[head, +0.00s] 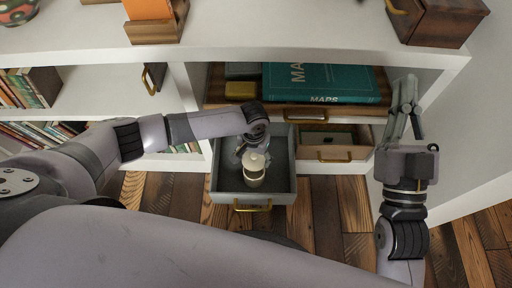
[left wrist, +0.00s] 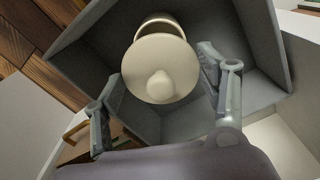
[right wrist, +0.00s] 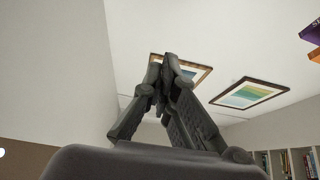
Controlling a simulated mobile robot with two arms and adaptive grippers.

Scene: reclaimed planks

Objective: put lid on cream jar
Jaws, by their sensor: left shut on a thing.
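The cream jar (head: 254,179) stands in an open grey drawer. Its cream lid (head: 253,160) with a round knob is above the jar's mouth. In the left wrist view the lid (left wrist: 161,65) hides most of the jar; part of the jar's rim (left wrist: 160,22) shows behind it, with a dark gap between. Whether the lid touches the jar I cannot tell.
The grey drawer (head: 226,182) has walls around the jar and a brass handle. A second open wooden drawer (head: 345,154) is to its right. A teal book (head: 320,82) lies on the shelf above. A wooden box (head: 445,20) stands on the top at right.

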